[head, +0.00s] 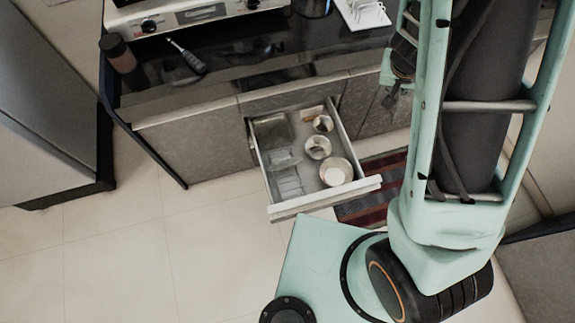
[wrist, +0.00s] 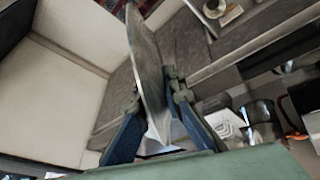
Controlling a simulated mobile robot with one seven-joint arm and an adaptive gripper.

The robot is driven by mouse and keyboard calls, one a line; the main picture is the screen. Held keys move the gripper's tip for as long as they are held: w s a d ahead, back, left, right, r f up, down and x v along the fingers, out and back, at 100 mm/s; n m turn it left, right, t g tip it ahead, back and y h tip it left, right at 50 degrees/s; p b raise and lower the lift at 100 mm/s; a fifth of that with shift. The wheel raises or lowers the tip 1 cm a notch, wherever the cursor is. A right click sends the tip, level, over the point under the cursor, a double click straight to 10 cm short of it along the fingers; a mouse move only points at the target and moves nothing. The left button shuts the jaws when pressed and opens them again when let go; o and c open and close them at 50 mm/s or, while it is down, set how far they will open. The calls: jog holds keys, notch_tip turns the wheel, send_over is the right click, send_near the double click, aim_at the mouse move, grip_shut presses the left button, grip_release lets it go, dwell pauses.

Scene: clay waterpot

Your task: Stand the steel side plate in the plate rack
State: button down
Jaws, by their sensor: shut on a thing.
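In the wrist view my gripper (wrist: 156,92) is shut on the steel side plate (wrist: 147,62). The plate is seen nearly edge-on, standing up between the two blue fingers and reaching past their tips. In the head view I cannot make out the plate, and my arm covers much of the right side. The plate rack (head: 368,13) appears as a pale wire rack on a white base at the back of the dark counter, partly cut off by the top edge. A white ribbed thing (wrist: 226,122) in the wrist view may be the rack. The plate is apart from it.
An open drawer (head: 280,212) juts from the counter (head: 245,65), holding several round dishes and clear trays. A cooker (head: 190,14) stands behind. A striped rug (head: 362,211) lies beside the drawer.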

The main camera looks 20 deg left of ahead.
jog(key=s+a+f+n+g+y+b, duration=0.15)
jog(key=a+f+n+b, duration=0.25)
jog(key=f+n+b, duration=0.7)
jog(key=s+a+f+n+g+y+b, duration=0.1)
jog(key=a+f+n+g+y+b, duration=0.3)
jog(key=f+b, duration=0.8)
jog(key=s+a+f+n+g+b, duration=0.15)
jog(key=a+f+n+b, duration=0.5)
jog(key=f, duration=0.95)
jog(key=shift+s+a+f+n+b, duration=0.45)
jog(key=shift+s+a+f+b, duration=0.45)
jog(key=shift+a+f, duration=1.05)
jog(key=shift+s+a+f+n+b, duration=0.5)
jog(key=shift+s+a+f, duration=0.95)
jog(key=shift+f, duration=0.75)
jog(key=shift+s+a+f+n+b, duration=0.4)
jog(key=shift+s+a+f+b, duration=0.4)
jog(key=shift+a+f, duration=1.25)
jog(key=shift+d+f, duration=0.1)
